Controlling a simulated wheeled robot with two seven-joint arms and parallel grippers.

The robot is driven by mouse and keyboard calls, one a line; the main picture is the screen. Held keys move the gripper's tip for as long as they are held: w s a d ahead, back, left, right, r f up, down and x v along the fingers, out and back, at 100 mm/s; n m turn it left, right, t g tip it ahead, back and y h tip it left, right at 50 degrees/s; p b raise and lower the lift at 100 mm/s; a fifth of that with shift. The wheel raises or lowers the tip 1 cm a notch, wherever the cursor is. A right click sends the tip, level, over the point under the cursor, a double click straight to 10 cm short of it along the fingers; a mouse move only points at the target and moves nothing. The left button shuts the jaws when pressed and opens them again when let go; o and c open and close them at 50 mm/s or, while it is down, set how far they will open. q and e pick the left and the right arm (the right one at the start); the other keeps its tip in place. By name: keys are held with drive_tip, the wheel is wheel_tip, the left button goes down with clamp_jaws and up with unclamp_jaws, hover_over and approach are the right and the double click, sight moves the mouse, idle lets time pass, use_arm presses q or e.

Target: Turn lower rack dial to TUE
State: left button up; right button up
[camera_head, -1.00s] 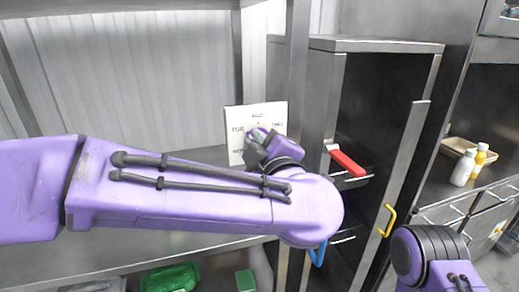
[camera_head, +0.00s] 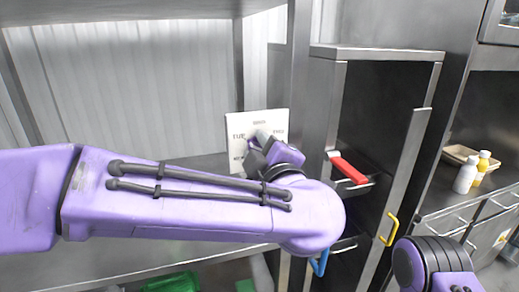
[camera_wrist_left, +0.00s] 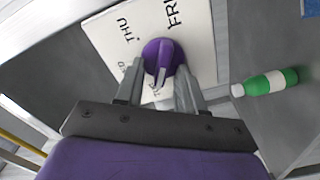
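The dial is a purple knob (camera_wrist_left: 163,58) on a white label panel (camera_wrist_left: 205,45), seen in the left wrist view. THU and FRI read clearly; WED and TUE are partly covered by my left gripper. The knob's ridge points down in that view, close to the TUE letters. My left gripper (camera_wrist_left: 158,88) has its two fingers apart, one on each side of the knob; I cannot tell whether they touch it. In the head view the panel (camera_head: 240,122) stands behind my left gripper (camera_head: 263,141), which hides the knob. My right gripper is out of view.
A cabinet (camera_head: 375,54) with red (camera_head: 347,170), yellow (camera_head: 388,229) and blue (camera_head: 319,263) handles stands right of the panel. Two bottles (camera_head: 466,176) and a basket (camera_head: 459,154) sit on the right counter. A green bottle (camera_wrist_left: 265,84) lies beside the panel in the left wrist view.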

use_arm(q)
drive_tip(key=b+v, duration=0.3)
drive_tip(key=v, duration=0.7)
drive_tip(key=shift+s, duration=0.25)
drive_tip(key=shift+d, duration=0.1)
